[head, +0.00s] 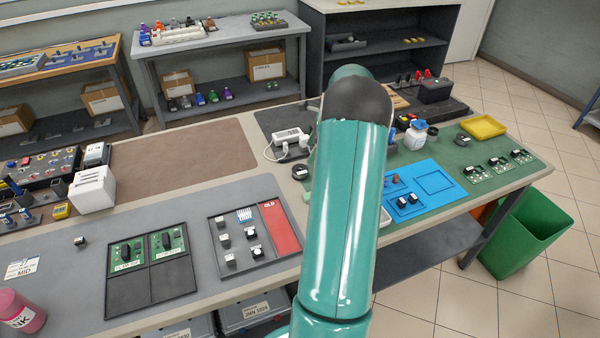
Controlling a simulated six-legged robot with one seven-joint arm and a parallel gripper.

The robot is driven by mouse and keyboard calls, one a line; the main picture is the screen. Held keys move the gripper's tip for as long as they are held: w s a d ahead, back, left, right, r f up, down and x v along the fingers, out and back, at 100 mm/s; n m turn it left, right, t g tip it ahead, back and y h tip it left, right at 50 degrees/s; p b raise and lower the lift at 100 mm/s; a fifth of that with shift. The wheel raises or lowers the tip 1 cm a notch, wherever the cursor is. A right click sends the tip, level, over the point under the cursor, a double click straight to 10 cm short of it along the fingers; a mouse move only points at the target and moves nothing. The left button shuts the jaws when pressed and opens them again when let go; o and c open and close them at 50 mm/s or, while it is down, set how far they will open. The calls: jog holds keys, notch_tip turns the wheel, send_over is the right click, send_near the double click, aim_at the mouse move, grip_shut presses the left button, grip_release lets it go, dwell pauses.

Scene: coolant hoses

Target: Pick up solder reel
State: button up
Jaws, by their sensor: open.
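I cannot pick out the solder reel for sure. Another small dark round item (461,140) lies on the green mat at the right. Either could be a reel; both are too small to tell. My teal arm fills the middle of the view and hides part of the bench behind it. My gripper does not show.
A blue tray (455,190), a yellow tray (482,127) and a white bottle (415,136) stand right of my arm. A white power strip (290,138), a sorting tray with a red section (282,228) and circuit-board trays (150,290) are left. The brown mat (180,162) is clear.

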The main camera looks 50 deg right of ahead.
aim_at(302, 167)
jog(key=x, duration=0.9)
jog(key=shift+s+a, duration=0.1)
jog(key=shift+s, duration=0.05)
jog(key=c, duration=1.2)
jog(key=shift+o, duration=0.2)
jog(key=shift+r, duration=0.1)
jog(key=shift+r, duration=0.5)
notch_tip(302, 167, up, 2)
jog(key=shift+r, duration=0.2)
jog(key=s+a+r, duration=0.8)
jog(key=s+r, duration=0.1)
jog(key=s, duration=0.2)
jog(key=shift+a+r, duration=0.25)
jog(key=shift+a, duration=0.05)
